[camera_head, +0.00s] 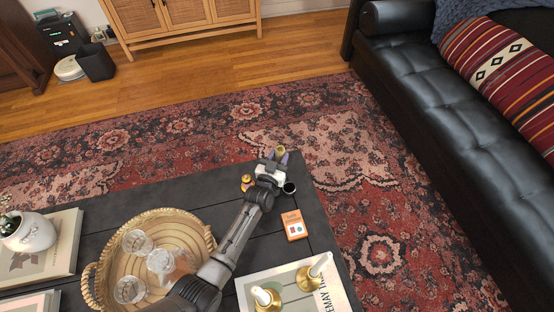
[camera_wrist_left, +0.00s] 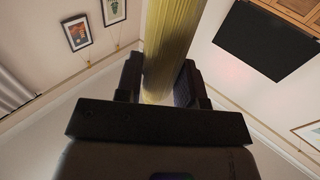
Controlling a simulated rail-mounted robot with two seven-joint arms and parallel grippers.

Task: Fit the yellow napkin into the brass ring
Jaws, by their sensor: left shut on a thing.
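My left gripper (camera_head: 279,158) is at the far right corner of the dark table, shut on the yellow napkin (camera_head: 280,149). In the left wrist view the napkin (camera_wrist_left: 172,45) is a rolled, ribbed yellow length between the two fingers (camera_wrist_left: 165,85), extending out past them. A small gold-coloured thing (camera_head: 246,181) stands on the table just left of the gripper; it may be the brass ring, but it is too small to tell its shape. The napkin appears apart from it. My right gripper is not in view.
A small dark round container (camera_head: 289,188) stands close right of the gripper. An orange-and-white box (camera_head: 294,225) lies nearer. A wicker tray (camera_head: 204,228) holds several glasses. Brass candlesticks (camera_head: 307,279) stand on a book. A white vase (camera_head: 30,233) is far left.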

